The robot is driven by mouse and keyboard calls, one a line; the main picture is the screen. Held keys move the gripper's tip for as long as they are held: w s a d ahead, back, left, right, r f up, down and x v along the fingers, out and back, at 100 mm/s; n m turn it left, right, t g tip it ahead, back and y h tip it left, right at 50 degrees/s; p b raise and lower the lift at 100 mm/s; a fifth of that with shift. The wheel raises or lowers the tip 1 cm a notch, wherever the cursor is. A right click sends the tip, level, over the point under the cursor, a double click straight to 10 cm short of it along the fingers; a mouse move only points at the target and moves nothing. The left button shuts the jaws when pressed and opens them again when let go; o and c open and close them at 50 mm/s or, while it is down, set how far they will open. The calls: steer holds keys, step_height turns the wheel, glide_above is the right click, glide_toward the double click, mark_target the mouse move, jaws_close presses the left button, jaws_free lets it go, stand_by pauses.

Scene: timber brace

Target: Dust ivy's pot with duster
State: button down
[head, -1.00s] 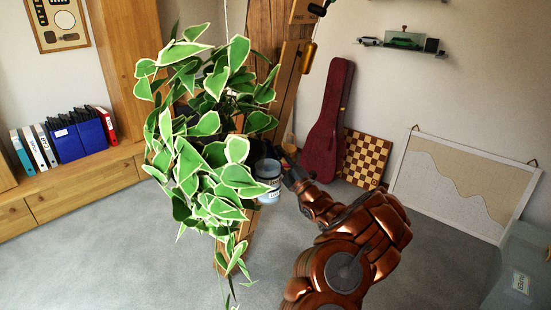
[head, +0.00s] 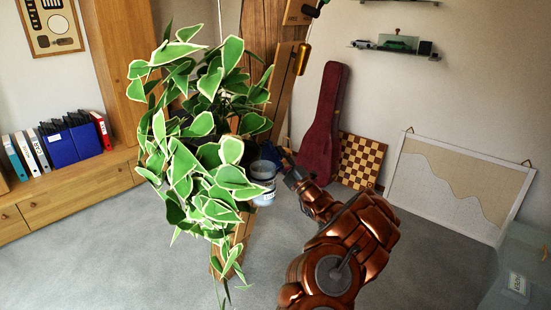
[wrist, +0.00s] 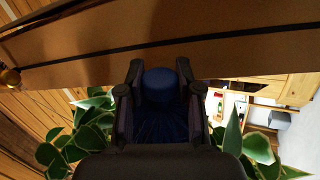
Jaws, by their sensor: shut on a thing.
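The ivy (head: 195,150), with green leaves edged in cream, hangs in the middle left of the head view. My gripper (head: 288,168) is just right of the ivy, seen from behind. In the wrist view my gripper (wrist: 160,92) is shut on a dark blue thing, apparently the duster (wrist: 158,122). Ivy leaves show at both lower sides there. I cannot tell whether the duster touches the pot.
Wooden planks (head: 262,50) stand behind. A red guitar case (head: 322,125), a chessboard (head: 361,160) and a framed board (head: 455,185) lean on the wall. Folders (head: 60,148) sit on a wooden cabinet (head: 75,205). The grey floor has free room.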

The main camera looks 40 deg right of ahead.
steer(key=shift+a, duration=0.2)
steer(key=shift+s+a+r, duration=0.15)
steer(key=shift+a+r, duration=0.05)
steer(key=shift+a, duration=0.25)
steer(key=shift+s+a+r, duration=0.1)
steer(key=shift+a+r, duration=0.05)
steer(key=shift+a, duration=0.3)
steer(key=shift+s+a+r, duration=0.15)
steer(key=shift+s+a, duration=0.05)
steer(key=shift+a, duration=0.55)
steer(key=shift+s+a+r, duration=0.15)
steer(key=shift+a, duration=0.6)
steer(key=shift+s+a+r, duration=0.15)
steer(key=shift+s+a, duration=0.05)
steer(key=shift+a, duration=0.55)
steer(key=shift+s+a+r, duration=0.15)
steer(key=shift+s+a, duration=0.05)
steer(key=shift+a, duration=0.75)
steer(key=shift+r, duration=0.1)
steer(key=shift+w+d+r+p, duration=0.1)
steer(key=shift+d+r+p, duration=0.1)
steer(key=shift+r+p, duration=0.55)
steer(key=shift+d+r+p, duration=0.2)
steer(key=shift+r+p, duration=0.2)
steer(key=shift+r, duration=0.55)
steer(key=shift+a, duration=0.15)
